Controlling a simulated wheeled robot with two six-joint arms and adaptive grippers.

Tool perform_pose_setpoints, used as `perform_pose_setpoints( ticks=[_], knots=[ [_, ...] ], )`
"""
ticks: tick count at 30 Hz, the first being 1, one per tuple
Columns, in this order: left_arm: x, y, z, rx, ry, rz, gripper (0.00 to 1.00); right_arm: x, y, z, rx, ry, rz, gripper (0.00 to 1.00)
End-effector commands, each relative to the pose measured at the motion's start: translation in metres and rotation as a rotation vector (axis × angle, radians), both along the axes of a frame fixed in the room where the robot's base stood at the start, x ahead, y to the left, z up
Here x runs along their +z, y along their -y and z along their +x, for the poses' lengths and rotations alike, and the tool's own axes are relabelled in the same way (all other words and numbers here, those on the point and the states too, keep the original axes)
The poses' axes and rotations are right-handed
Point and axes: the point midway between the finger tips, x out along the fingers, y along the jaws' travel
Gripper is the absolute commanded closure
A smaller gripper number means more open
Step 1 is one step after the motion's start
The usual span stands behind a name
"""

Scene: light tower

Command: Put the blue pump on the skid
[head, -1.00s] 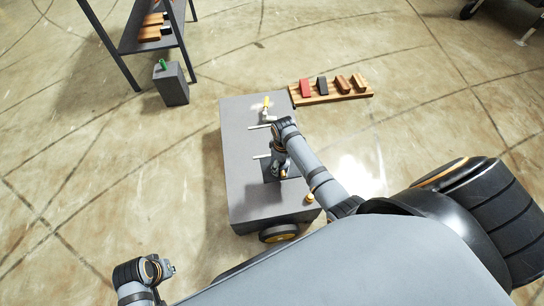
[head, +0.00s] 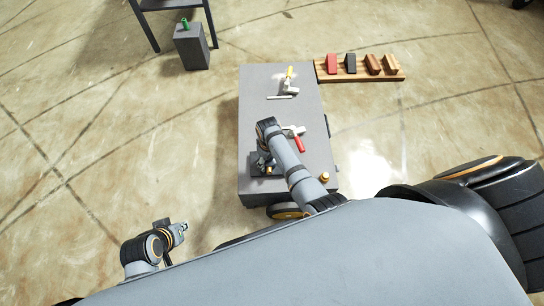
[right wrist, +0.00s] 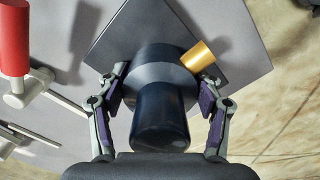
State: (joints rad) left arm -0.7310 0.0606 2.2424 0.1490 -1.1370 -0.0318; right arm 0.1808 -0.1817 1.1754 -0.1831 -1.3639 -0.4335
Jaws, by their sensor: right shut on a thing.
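The blue pump (right wrist: 160,110) is a dark blue cylinder above a dark square plate, with a brass stub at one side, in the right wrist view. My right gripper (head: 264,160) is shut on it, one finger on each side of the cylinder. In the head view the plate is over the near left part of a grey wheeled block (head: 258,100), which looks like the skid. I cannot tell whether the plate touches its top. My left gripper (head: 182,228) hangs low at the left, away from the block; its jaws are too small to judge.
A brass knob (head: 325,177) is at the near right corner. A wooden rack (head: 360,76) holds several blocks. A grey pedestal (head: 192,50) stands back left.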

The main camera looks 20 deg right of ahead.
Motion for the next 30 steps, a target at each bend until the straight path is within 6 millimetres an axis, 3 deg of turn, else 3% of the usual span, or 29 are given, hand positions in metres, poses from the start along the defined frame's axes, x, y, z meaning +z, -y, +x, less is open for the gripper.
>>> perform_pose_setpoints(
  ticks=[3,15,16,20,30],
  knots=[
    [-0.0089,0.0021,0.0014,0.004,0.034,-0.011,1.00,-0.0126,0.0001,0.0025,-0.001,0.005,0.001,0.96],
    [-0.0083,0.0026,0.0022,0.006,0.044,-0.014,1.00,-0.0153,0.0003,0.0022,0.000,0.005,0.002,0.96],
    [-0.0082,0.0026,0.0023,0.006,0.045,-0.014,1.00,-0.0163,0.0004,0.0004,0.000,0.001,0.000,0.29],
    [-0.0083,0.0026,0.0021,0.006,0.044,-0.014,1.00,-0.0162,0.0004,0.0004,0.000,0.001,0.000,0.12],
    [-0.0076,0.0027,0.0023,0.006,0.044,-0.014,1.00,-0.0152,0.0004,0.0004,0.000,0.001,0.000,0.11]
  ],
)
